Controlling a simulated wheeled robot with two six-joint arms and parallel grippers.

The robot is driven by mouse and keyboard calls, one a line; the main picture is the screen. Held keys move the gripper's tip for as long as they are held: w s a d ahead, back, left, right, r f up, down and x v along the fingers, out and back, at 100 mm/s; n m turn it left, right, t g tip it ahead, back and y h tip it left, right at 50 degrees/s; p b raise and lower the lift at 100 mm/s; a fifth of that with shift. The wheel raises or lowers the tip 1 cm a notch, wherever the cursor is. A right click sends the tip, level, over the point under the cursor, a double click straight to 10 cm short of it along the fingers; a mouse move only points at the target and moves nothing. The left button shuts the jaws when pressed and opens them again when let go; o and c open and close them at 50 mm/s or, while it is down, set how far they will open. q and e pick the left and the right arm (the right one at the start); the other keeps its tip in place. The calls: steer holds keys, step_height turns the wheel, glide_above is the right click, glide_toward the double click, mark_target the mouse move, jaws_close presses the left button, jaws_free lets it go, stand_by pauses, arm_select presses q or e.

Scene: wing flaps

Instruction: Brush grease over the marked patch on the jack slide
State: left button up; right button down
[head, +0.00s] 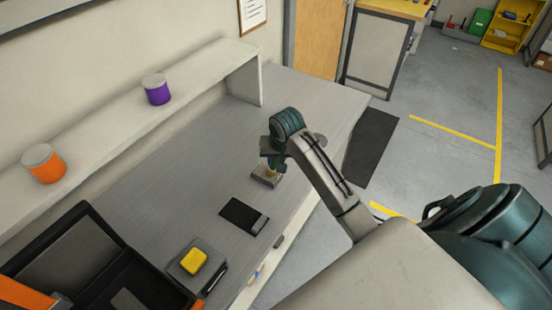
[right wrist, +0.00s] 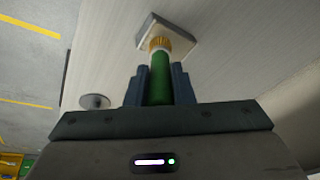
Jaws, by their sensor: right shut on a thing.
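My right gripper (head: 271,160) is over the far right part of the bench. It is shut on a brush with a green handle (right wrist: 160,80), held between its dark blue fingers. The brush's tan bristle end (right wrist: 159,43) is at a small pale grey block (right wrist: 176,36); I cannot tell whether they touch. The block also shows below the gripper in the head view (head: 266,181). I cannot tell whether this block is the jack slide, and no marked patch is clearly visible. My left gripper is not in view.
A dark pad with a grey edge (head: 241,215) and a yellow item (head: 194,260) on a grey block lie nearer on the bench (head: 170,195). An open black case (head: 105,265) is at lower left. Purple (head: 157,92) and orange (head: 44,166) tins stand on the shelf (head: 110,118).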

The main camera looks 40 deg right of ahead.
steer(key=shift+f, duration=0.5)
stand_by(2.6)
steer(key=shift+w+a, duration=0.2)
steer(key=shift+w, duration=0.35)
steer(key=shift+s+d, duration=0.25)
steer(key=shift+s, duration=0.4)
stand_by(1.7)
steer(key=shift+w, duration=0.1)
steer(key=shift+w+a, duration=0.25)
steer(key=shift+w, duration=0.45)
steer(key=shift+w+a, duration=0.3)
steer(key=shift+w, duration=0.35)
steer(key=shift+w+a, duration=0.25)
steer(key=shift+w, duration=0.45)
